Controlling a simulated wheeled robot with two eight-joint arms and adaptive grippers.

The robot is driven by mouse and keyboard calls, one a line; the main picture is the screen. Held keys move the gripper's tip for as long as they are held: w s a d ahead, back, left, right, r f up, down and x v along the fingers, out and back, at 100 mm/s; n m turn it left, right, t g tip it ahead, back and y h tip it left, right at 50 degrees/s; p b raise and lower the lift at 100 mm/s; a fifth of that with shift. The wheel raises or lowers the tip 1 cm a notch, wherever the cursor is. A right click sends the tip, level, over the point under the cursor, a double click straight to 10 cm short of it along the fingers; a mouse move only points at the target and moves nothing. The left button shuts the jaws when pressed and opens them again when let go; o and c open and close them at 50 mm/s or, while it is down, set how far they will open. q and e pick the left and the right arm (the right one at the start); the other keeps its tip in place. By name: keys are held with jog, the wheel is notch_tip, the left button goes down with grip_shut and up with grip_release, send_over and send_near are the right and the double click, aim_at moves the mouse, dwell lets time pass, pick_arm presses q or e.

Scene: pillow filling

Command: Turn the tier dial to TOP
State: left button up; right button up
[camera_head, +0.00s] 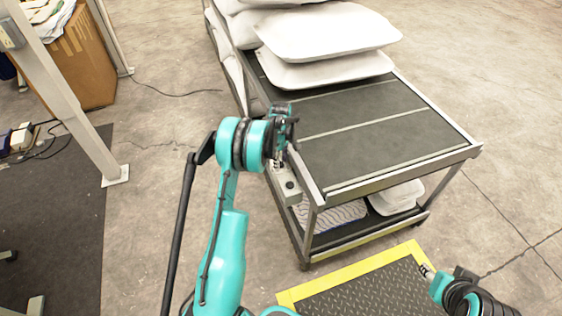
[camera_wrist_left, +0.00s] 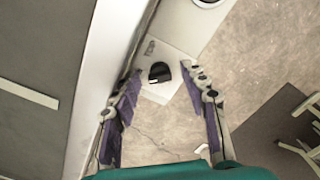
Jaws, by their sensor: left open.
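The tier dial (camera_wrist_left: 159,72) is a small black knob on a pale control box (camera_wrist_left: 180,30) fixed to the side of the cart. In the left wrist view it sits between the fingertips of my left gripper (camera_wrist_left: 162,76), which is open with a finger on each side. I cannot tell whether either finger touches the knob. In the head view my left gripper (camera_head: 279,158) is over the far end of the control box (camera_head: 284,175) and hides the dial. The dial's setting is too small to read. At lower right, part of my right arm's end (camera_head: 428,272) shows, its fingers unclear.
The cart (camera_head: 375,135) has a dark top with pale stripes and stacked white pillows (camera_head: 325,35) at the back. More pillows lie on its lower shelf. A dark round control (camera_head: 289,185) is on the box's near end. A yellow-edged mat (camera_head: 350,270) lies in front.

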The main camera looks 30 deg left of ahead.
pick_arm(q)
grip_shut()
jog(key=shift+m, duration=0.3)
jog(key=m, duration=0.3)
jog(key=shift+m, duration=0.3)
jog(key=m, duration=0.3)
jog(key=shift+m, duration=0.3)
jog(key=m, duration=0.4)
jog(key=shift+m, duration=2.1)
